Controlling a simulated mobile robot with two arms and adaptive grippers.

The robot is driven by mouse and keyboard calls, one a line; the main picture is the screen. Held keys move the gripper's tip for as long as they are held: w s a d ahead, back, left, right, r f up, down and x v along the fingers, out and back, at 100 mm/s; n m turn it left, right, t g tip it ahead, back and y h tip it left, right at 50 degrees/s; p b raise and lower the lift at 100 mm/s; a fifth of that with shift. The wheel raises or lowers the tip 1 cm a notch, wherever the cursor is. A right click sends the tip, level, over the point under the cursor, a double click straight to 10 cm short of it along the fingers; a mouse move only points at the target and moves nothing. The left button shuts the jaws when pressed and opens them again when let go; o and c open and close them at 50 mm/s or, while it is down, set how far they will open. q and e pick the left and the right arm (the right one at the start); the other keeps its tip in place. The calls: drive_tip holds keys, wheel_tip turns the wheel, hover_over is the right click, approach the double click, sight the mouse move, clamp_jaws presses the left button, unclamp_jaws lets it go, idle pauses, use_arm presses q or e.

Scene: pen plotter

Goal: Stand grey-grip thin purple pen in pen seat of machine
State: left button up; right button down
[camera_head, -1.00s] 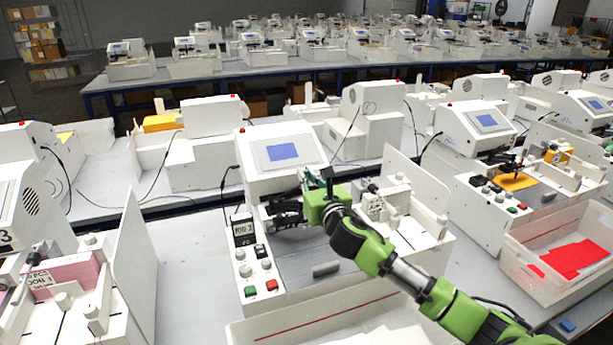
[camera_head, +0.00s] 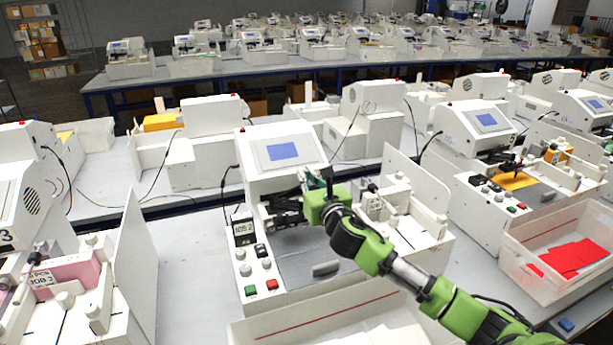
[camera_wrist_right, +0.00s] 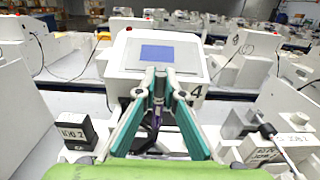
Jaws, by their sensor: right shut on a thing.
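The machine (camera_head: 262,178) is a white plotter with a blue screen, in the middle of the head view; it also shows in the wrist view (camera_wrist_right: 190,52). My right gripper (camera_head: 308,180) is over its bed, in front of the screen panel. In the wrist view its teal fingers (camera_wrist_right: 158,86) are closed together at the tips. A thin purple pen (camera_wrist_right: 157,118) shows between the fingers, roughly upright; its grip is mostly hidden. A black carriage (camera_head: 285,207) is beside the gripper, and dark parts (camera_wrist_right: 150,141) show below the pen. The pen seat cannot be made out clearly. My left gripper is not in view.
A JOB 2 block (camera_head: 243,231) and a button panel (camera_head: 258,276) are at the machine's left. A white upright panel (camera_head: 415,180) stands at its right. An open tray (camera_head: 330,318) is in front. Similar machines fill the tables around.

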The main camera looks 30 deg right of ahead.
drive_tip(key=shift+p, duration=0.45)
idle(0.6)
drive_tip(key=shift+f+b, duration=3.15)
drive_tip(key=shift+f, duration=1.05)
drive_tip(key=c, duration=2.1)
unclamp_jaws()
drive_tip(key=v, duration=1.2)
